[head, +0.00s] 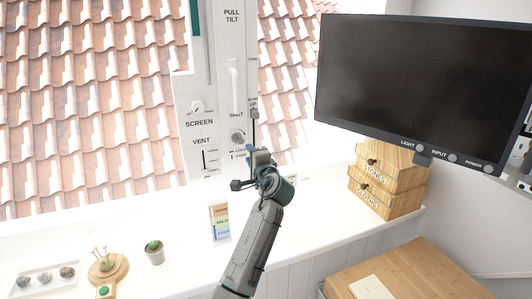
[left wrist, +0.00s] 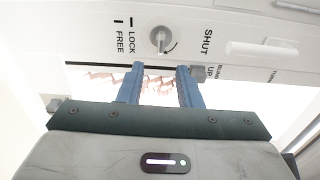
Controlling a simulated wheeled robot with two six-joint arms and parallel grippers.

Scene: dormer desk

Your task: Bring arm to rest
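My left arm comes up from the bottom middle of the head view. Its gripper (head: 258,152) is raised in front of the lower part of the white window panel (head: 225,100). In the left wrist view the two blue fingers of the left gripper (left wrist: 161,75) stand apart with nothing between them. Beyond them are the panel's round lock knob (left wrist: 160,39), marked LOCK and FREE, and its SHUT and UP lettering. I cannot tell whether a fingertip touches the panel. My right gripper is in neither view.
A black monitor (head: 420,75) hangs at the right above a wooden drawer box (head: 390,178). A small card (head: 219,222), a potted plant (head: 154,252), a wooden stand (head: 108,267) and a tray (head: 45,279) are on the white ledge. A wooden desk (head: 425,265) is at lower right.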

